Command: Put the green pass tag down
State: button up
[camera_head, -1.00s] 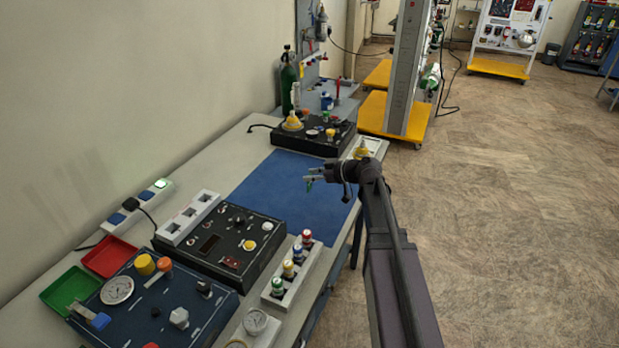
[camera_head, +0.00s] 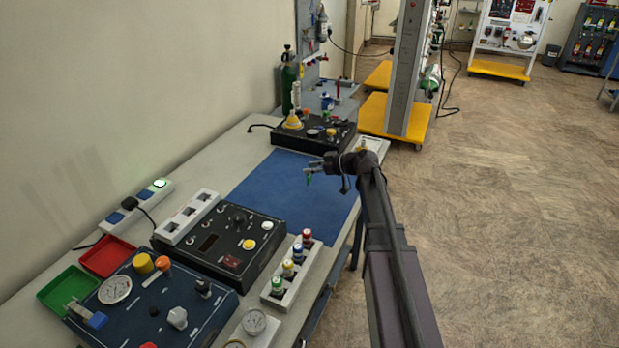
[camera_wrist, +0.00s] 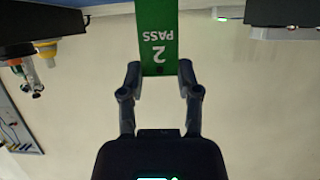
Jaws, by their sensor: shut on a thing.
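My gripper (camera_head: 312,167) is above the blue mat (camera_head: 262,197) in the head view, near its right side. It is shut on the green pass tag (camera_head: 309,180), which shows as a small green piece below the fingers. In the wrist view my gripper (camera_wrist: 160,78) has a finger on each side of the tag's end. The tag (camera_wrist: 157,30) is green with white "2 PASS" lettering, upside down in that picture. Its far end runs out of the wrist frame. The tag appears apart from the mat, but the exact height cannot be told.
A black panel box (camera_head: 222,262) and a rack of coloured-cap fittings (camera_head: 296,285) stand nearer on the bench. Another black unit (camera_head: 290,139) stands beyond the mat. Red (camera_head: 107,262) and green (camera_head: 62,296) trays lie at the left. The mat's visible surface is clear.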

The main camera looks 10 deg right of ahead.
aim_at(310, 176)
jog(key=shift+f+b, duration=1.05)
jog(key=shift+f, duration=0.35)
jog(key=shift+f, duration=0.1)
jog(key=o, duration=0.7)
jog(key=shift+o, duration=0.2)
jog(key=shift+r, duration=0.2)
jog(key=shift+s+d+r, duration=0.1)
jog(key=shift+s+d, duration=0.1)
jog(key=p+v, duration=0.4)
jog(key=v, duration=0.7)
jog(key=shift+s+d+p, duration=0.15)
jog(key=shift+d+p, duration=0.05)
jog(key=shift+p, duration=0.1)
jog(key=shift+s, duration=0.1)
